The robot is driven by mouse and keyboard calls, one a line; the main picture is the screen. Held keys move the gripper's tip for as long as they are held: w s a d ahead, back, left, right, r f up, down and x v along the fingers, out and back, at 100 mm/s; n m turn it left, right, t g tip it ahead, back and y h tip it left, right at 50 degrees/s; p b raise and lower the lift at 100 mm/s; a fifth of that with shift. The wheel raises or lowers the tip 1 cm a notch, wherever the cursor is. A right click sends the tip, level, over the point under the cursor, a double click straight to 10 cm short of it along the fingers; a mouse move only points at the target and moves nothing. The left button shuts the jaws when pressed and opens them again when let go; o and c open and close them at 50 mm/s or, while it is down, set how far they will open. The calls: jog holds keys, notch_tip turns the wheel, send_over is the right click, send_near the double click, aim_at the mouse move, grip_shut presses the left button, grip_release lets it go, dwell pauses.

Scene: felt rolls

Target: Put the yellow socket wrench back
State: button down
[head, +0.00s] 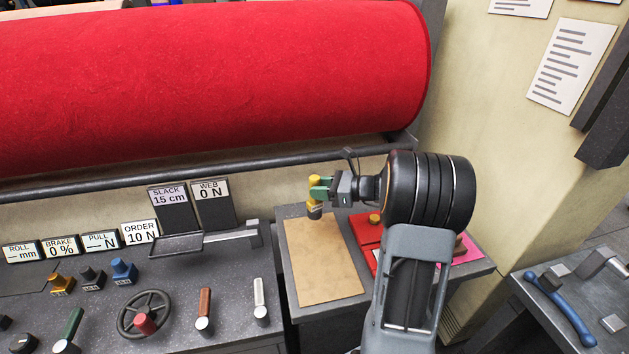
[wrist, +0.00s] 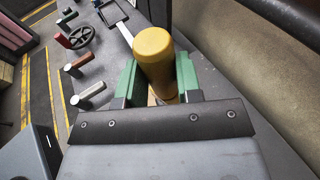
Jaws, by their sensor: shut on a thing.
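The yellow socket wrench (head: 314,184) stands upright in my gripper (head: 322,190), with a yellow grip on top and a dark lower part. In the wrist view its rounded yellow top (wrist: 155,55) sits between the green fingers of my gripper (wrist: 157,85), which are shut on it. In the head view it is over the back edge of a tan board (head: 322,265) on the side table. I cannot tell whether its lower end touches the board.
A red tray or mat (head: 362,229) with a small yellow-topped piece (head: 375,219) lies right of the board, partly hidden by my arm. A pink sheet (head: 468,251) is farther right. The control desk (head: 232,270) with levers stands left. A large red roll (head: 210,80) is behind.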

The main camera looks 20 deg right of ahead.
aim_at(322, 207)
jog(key=shift+r, duration=0.15)
dwell(0.3)
jog(key=shift+f+b, duration=1.8)
jog(key=shift+f, duration=1.3)
jog(key=shift+f+b, duration=0.35)
jog(key=shift+f, duration=0.2)
jog(key=c, duration=0.7)
grip_release()
jog(key=shift+s, duration=0.1)
jog(key=v, duration=1.3)
jog(key=shift+s+d+b, duration=0.2)
jog(key=shift+d+b, duration=0.1)
jog(key=shift+d, duration=0.05)
